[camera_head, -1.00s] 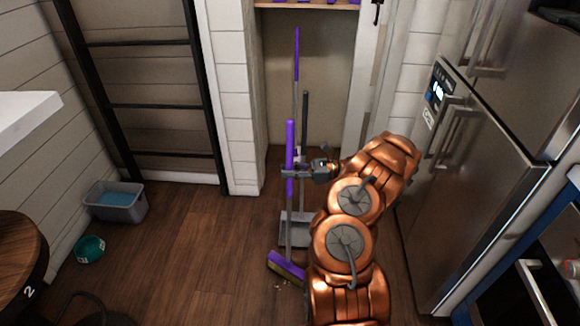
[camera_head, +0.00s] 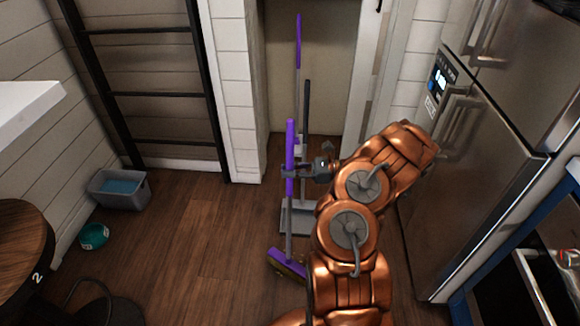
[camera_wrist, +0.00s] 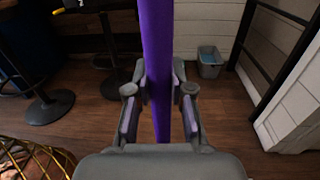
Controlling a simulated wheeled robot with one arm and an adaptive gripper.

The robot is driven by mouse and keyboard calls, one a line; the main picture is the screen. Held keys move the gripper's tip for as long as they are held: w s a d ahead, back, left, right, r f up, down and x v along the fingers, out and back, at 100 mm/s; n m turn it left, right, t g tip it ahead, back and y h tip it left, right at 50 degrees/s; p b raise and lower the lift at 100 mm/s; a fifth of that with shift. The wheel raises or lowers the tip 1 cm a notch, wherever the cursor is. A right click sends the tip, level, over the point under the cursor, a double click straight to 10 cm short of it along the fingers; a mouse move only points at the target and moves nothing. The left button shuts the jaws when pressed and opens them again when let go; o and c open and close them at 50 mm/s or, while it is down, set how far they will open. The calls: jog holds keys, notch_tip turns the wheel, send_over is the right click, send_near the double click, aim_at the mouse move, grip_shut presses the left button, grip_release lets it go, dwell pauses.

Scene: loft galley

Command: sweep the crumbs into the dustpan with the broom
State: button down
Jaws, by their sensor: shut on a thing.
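My gripper (camera_head: 292,171) is shut on the purple upper handle of the broom (camera_head: 290,150), which stands nearly upright. The wrist view shows the purple handle (camera_wrist: 157,40) between the fingers (camera_wrist: 160,92). The broom's purple head (camera_head: 286,263) rests at floor level, its right end partly hidden by my arm. The grey dustpan (camera_head: 296,217) lies on the floor just behind the broom, with a dark upright handle (camera_head: 306,105). The crumbs cannot be made out clearly now; the broom head and my arm cover that patch of floor.
Another purple-handled tool (camera_head: 298,42) stands in the alcove behind. A steel fridge (camera_head: 470,185) is close on the right. A grey bin (camera_head: 120,188), a teal bowl (camera_head: 93,236) and a round table (camera_head: 20,245) are at left. The wooden floor (camera_head: 195,225) between is clear.

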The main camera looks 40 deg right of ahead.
jog(key=shift+w+d+f, duration=0.25)
jog(key=shift+w+d, duration=0.5)
jog(key=shift+w, duration=0.1)
jog(key=shift+w+d+b, duration=2.7)
jog(key=shift+w+d, duration=1)
jog(key=shift+w, duration=0.5)
jog(key=s+a+p, duration=0.3)
jog(key=s, duration=0.7)
jog(key=shift+s+a+p, duration=0.25)
jog(key=shift+a+p, duration=0.1)
jog(key=shift+p, duration=0.05)
